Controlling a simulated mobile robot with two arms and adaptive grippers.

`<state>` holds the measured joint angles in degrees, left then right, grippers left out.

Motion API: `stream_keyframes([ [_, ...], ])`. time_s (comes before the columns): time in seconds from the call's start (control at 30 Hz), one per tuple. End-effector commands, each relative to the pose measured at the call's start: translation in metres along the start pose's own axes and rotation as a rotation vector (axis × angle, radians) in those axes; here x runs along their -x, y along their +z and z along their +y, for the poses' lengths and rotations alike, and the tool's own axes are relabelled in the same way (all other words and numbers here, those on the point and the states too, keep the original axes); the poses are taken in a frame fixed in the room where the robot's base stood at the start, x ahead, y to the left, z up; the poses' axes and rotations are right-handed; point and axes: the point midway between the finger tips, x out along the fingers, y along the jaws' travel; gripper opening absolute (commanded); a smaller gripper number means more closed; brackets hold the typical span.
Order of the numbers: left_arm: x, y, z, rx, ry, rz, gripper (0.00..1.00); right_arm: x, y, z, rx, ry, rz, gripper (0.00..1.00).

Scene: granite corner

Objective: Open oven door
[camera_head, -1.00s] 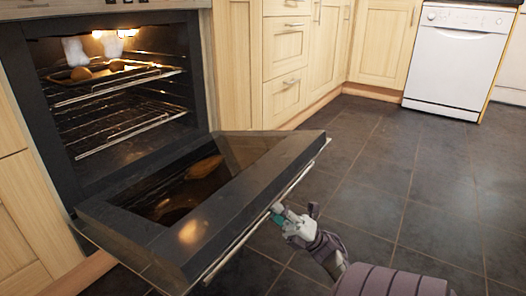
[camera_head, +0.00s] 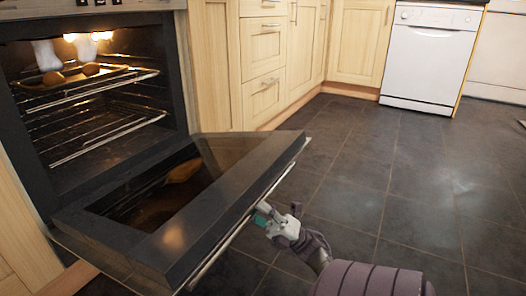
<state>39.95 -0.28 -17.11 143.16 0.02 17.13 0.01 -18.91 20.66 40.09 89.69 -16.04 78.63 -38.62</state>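The oven (camera_head: 52,178) is at the left with its lit cavity exposed. Its dark oven door (camera_head: 205,222) hangs folded down and outward, far open, with glass on its inner face. A long metal handle bar (camera_head: 228,240) runs along the door's outer edge. My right gripper (camera_head: 262,214) is at this handle, near the middle of the bar. It seems to touch the bar, but its fingers are small and partly hidden, so I cannot tell whether they are closed on it. My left gripper is not in view.
Inside the oven, a tray (camera_head: 110,80) with brown food sits on the upper rack, above an empty lower rack (camera_head: 110,135). Wooden cabinets (camera_head: 262,50) stand behind, and a white dishwasher (camera_head: 428,58) stands at the back right. The dark tiled floor (camera_head: 400,190) is clear.

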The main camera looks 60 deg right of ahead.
Motion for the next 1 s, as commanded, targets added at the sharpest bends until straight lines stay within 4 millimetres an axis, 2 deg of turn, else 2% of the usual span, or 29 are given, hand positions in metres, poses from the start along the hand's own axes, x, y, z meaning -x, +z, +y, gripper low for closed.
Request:
stream_keyframes([
  [0.17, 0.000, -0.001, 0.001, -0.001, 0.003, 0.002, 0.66, 0.027, 0.001, -0.001, -0.001, -0.004, -0.005, 0.47],
  [0.4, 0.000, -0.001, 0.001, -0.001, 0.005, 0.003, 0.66, 0.079, 0.001, -0.001, 0.000, -0.004, -0.003, 0.47],
  [0.6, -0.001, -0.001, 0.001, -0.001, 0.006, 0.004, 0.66, 0.108, 0.001, 0.000, 0.000, -0.002, -0.001, 0.47],
  [0.77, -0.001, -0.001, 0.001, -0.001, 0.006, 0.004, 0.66, 0.117, 0.000, 0.000, 0.000, 0.000, 0.000, 0.47],
  [1.0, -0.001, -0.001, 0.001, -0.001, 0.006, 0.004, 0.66, 0.117, 0.000, 0.000, 0.000, 0.000, 0.000, 0.47],
])
